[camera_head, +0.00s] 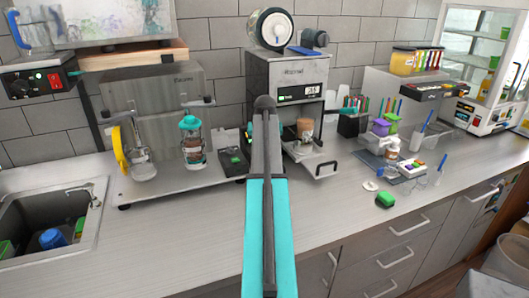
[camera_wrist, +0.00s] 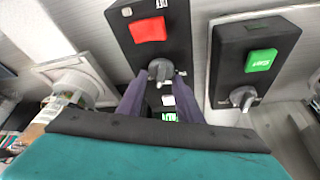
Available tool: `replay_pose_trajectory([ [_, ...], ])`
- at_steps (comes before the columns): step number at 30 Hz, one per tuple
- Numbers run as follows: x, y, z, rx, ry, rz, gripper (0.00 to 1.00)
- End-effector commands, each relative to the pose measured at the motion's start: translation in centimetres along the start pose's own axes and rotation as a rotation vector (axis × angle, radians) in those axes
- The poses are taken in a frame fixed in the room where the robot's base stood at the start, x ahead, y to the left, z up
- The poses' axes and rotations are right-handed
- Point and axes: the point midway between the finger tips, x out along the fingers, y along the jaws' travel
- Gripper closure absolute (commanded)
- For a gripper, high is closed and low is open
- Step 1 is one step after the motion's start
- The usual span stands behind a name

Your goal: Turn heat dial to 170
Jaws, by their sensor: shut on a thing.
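The heat dial (camera_wrist: 160,69), a grey knob, sits on a black panel (camera_wrist: 127,27) below a red switch (camera_wrist: 149,29) in the wrist view. My gripper (camera_wrist: 161,77) has a dark finger on each side of the dial and is shut on it. In the head view my arm covers the dial. The cup sealer (camera_head: 287,72) stands in the middle of the counter, and its small display (camera_head: 312,92) is too small to read surely.
A second black box (camera_wrist: 253,59) with a green switch and a knob is close on the right in the wrist view. A cup (camera_head: 305,128) stands at the sealer's open tray (camera_head: 315,163). The counter front is mostly clear, with a sink (camera_head: 95,208) at left.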

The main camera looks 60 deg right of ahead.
Motion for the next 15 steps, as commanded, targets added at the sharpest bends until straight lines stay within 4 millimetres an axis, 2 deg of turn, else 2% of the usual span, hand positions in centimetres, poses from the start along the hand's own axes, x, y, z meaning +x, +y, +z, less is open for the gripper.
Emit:
replay_pose_trajectory([
  [15,0.14,-0.36,-0.03,0.392,-0.004,0.161,0.90],
])
